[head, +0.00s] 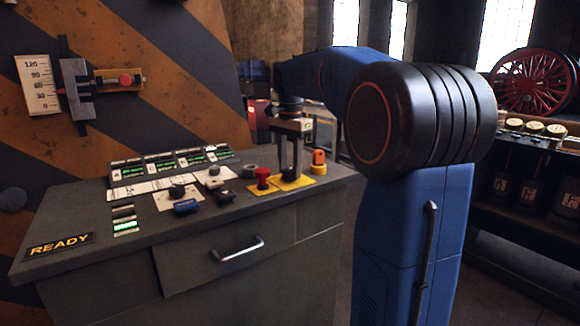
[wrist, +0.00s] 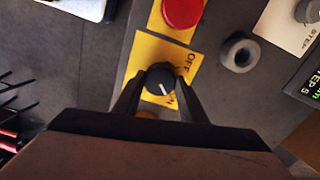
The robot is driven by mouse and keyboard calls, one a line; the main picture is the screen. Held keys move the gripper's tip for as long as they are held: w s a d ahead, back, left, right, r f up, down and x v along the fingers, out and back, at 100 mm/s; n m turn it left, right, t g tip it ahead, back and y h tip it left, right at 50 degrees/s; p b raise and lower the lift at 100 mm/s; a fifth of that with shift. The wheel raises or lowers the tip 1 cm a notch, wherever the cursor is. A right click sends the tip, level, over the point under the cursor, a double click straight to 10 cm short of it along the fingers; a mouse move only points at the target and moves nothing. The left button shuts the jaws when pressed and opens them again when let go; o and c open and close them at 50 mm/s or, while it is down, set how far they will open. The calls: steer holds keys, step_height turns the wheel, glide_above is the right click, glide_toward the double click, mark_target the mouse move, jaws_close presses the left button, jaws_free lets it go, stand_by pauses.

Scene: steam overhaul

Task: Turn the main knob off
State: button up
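The main knob (wrist: 160,79) is a round black knob with a white pointer line, on a yellow plate (wrist: 148,50) marked OFF and ON. In the wrist view its line points down and to the right, toward the ON lettering. My gripper (wrist: 160,84) points down over the panel with one finger on each side of the knob. The fingers look open, with a narrow gap to the knob; contact is hard to judge. In the head view, my gripper (head: 290,168) stands over the yellow plate (head: 300,183) and partly hides the knob.
A red button (wrist: 183,11) sits close beside the knob, also visible in the head view (head: 262,175). A grey ring-shaped part (wrist: 240,52) is nearby. The console (head: 120,270) carries other knobs, green displays (head: 160,165) and a READY sign (head: 59,245).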

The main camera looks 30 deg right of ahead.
steer(key=c, duration=0.3)
steer(key=n, duration=0.3)
steer(key=shift+n, duration=0.4)
steer(key=n, duration=0.4)
steer(key=shift+n, duration=0.3)
steer(key=n, duration=0.4)
steer(key=shift+n, duration=2.8)
